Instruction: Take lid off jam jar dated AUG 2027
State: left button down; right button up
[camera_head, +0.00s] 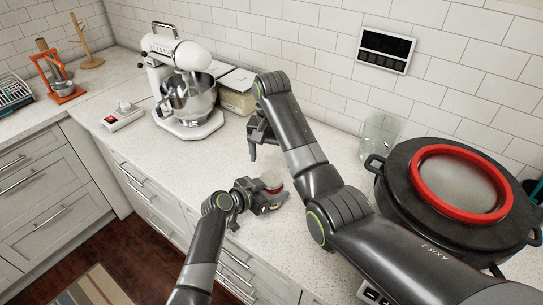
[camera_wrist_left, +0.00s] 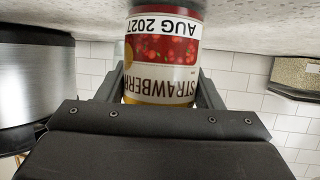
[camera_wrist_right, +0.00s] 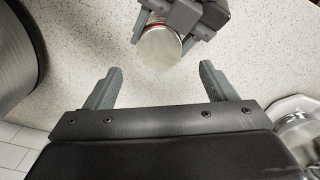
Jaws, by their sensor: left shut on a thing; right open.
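The jam jar (camera_head: 272,180) stands on the counter near its front edge. In the left wrist view the jar (camera_wrist_left: 165,45) appears upside down, with a strawberry label reading AUG 2027. My left gripper (camera_head: 265,196) is shut around its side; its fingers (camera_wrist_left: 160,90) flank the jar. In the right wrist view the round, silvery lid (camera_wrist_right: 158,48) is on the jar, beside the left gripper's fingers. My right gripper (camera_head: 263,150) is open and empty above the counter, behind the jar in the head view. Its fingers (camera_wrist_right: 160,85) are apart and do not touch the lid.
A white stand mixer (camera_head: 185,85) is at the back left. A large dark pot (camera_head: 408,190) with a red-rimmed lid stands at the right, next to a clear glass (camera_head: 378,135). A box (camera_head: 237,95) is by the wall. The counter around the jar is clear.

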aim_at(272, 178)
notch_tip(272, 178, down, 7)
jog(key=shift+r, duration=0.1)
jog(key=shift+c, duration=0.5)
jog(key=c, duration=0.9)
jog(key=o, duration=1.1)
jog(key=shift+c, duration=0.2)
jog(key=shift+r, duration=2.3)
